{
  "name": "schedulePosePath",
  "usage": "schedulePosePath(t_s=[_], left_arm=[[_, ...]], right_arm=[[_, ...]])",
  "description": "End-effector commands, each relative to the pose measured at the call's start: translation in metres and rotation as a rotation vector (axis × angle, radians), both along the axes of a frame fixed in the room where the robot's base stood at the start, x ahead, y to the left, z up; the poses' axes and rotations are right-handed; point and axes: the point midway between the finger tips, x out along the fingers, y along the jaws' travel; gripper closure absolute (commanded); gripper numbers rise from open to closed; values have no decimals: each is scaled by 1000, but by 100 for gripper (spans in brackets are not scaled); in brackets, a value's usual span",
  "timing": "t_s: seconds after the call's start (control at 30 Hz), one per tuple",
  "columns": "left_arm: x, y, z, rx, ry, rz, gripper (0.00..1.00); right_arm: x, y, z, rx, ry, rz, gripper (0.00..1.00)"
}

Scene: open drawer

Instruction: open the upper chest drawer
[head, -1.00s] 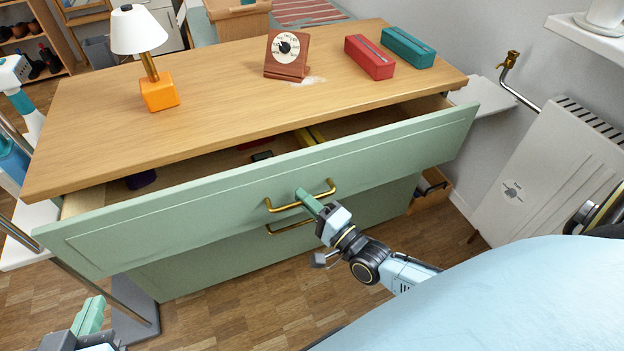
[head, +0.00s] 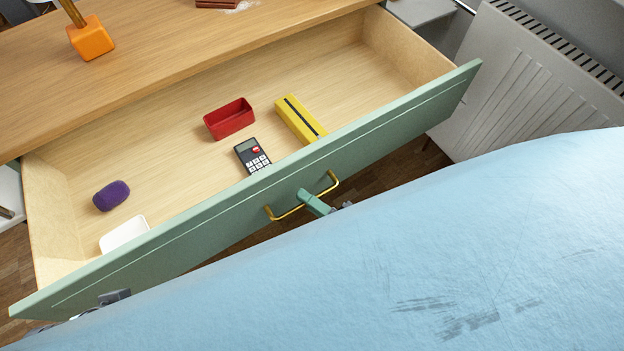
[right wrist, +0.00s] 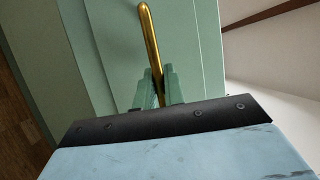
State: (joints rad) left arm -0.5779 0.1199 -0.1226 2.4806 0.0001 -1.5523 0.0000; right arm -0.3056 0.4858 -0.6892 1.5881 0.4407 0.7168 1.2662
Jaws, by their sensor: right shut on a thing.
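The upper chest drawer is pulled far out, and its green front (head: 390,137) stands well clear of the wooden chest top (head: 150,62). A brass handle (head: 331,187) is on the front; it also shows in the right wrist view (right wrist: 150,40). My right gripper (head: 306,196) is shut on the handle, its green fingers on either side of the bar in the right wrist view (right wrist: 158,88). A small dark part of my left gripper (head: 115,296) shows at the drawer front's lower left; its fingers cannot be made out.
Inside the drawer lie a purple object (head: 111,195), a white dish (head: 124,233), a red open box (head: 229,119), a calculator (head: 252,155) and a yellow box (head: 299,119). An orange lamp base (head: 91,39) stands on top. A radiator (head: 530,85) is at right.

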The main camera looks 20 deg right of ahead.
Motion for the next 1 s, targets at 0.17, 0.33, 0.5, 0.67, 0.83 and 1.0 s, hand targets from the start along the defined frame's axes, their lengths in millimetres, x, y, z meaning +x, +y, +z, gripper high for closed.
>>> schedulePosePath(t_s=[0.17,0.33,0.5,0.67,0.83,1.0], left_arm=[[-5,2,-1,6,28,3,100],[-6,2,-2,7,31,4,100],[-6,2,-2,7,31,3,100],[-6,2,-2,7,31,4,100],[-6,2,-1,6,30,4,100],[-6,2,-2,6,30,4,100]], right_arm=[[-8,3,0,-2,-2,19,100],[-10,4,0,-1,-1,22,100],[-10,3,0,-2,-2,20,100],[-10,3,0,-1,-1,20,78],[-10,3,0,-1,0,19,68],[-10,4,0,-1,-1,19,68]])
